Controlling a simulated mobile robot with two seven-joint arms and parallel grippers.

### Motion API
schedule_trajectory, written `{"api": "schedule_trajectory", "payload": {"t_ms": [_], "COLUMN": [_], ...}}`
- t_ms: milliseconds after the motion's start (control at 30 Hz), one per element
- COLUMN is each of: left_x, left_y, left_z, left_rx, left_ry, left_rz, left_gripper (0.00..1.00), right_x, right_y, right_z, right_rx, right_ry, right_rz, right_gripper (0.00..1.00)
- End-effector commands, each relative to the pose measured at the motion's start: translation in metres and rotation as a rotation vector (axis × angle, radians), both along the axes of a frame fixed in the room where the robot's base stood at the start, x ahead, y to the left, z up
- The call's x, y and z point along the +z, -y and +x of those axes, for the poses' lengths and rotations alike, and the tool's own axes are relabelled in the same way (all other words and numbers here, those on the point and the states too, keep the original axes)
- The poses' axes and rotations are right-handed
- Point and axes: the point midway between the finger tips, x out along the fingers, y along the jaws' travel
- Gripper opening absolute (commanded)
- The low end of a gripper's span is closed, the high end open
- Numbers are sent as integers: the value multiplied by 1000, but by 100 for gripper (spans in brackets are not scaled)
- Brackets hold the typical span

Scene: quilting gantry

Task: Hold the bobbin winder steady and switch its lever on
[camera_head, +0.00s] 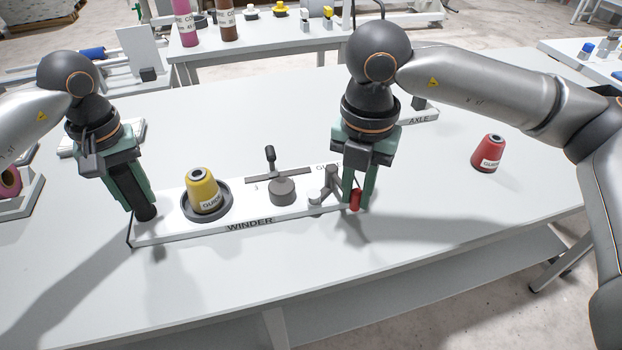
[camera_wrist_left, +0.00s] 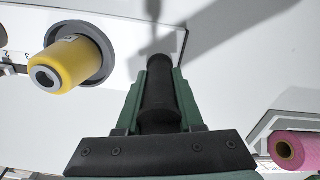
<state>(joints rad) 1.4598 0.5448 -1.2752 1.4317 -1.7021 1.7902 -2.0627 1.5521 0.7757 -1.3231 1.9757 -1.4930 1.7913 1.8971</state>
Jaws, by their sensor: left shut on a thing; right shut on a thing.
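The bobbin winder (camera_head: 165,231) is a white board marked WINDER on the table, with a yellow cone (camera_head: 203,190) in a dark round holder and a grey knob with a bar in the middle. My left gripper (camera_head: 146,208) is shut on a black upright handle at the winder's left end; the handle also shows between the fingers in the left wrist view (camera_wrist_left: 159,100). My right gripper (camera_head: 355,198) is shut at the winder's right end on a red-ended lever (camera_head: 355,200). The fingers hide part of this lever.
A red cone (camera_head: 487,153) stands on the table to the right. A board marked AXLE (camera_head: 425,117) lies behind my right gripper. A pink spool (camera_wrist_left: 292,150) is in a rack at the left. The table front and middle back are clear.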

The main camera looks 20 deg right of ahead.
Motion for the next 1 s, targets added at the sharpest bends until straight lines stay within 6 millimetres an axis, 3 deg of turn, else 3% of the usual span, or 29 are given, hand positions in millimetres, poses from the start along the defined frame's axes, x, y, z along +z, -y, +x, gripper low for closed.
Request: {"api": "schedule_trajectory", "payload": {"t_ms": [300,633,1000], "left_x": [-7,-7,-7], "left_y": [1,1,1], "left_z": [-4,-4,-3], "left_rx": [-3,-5,-6], "left_ry": [-17,-16,-16], "left_rz": [3,4,4], "left_gripper": [0,0,0], "right_x": [-6,-6,-4], "right_y": [-29,-48,-56], "right_z": [-1,6,13], "right_rx": [-266,-272,-276], "right_ry": [-12,-9,-3], "right_rz": [6,5,7], "right_gripper": [0,0,0]}}
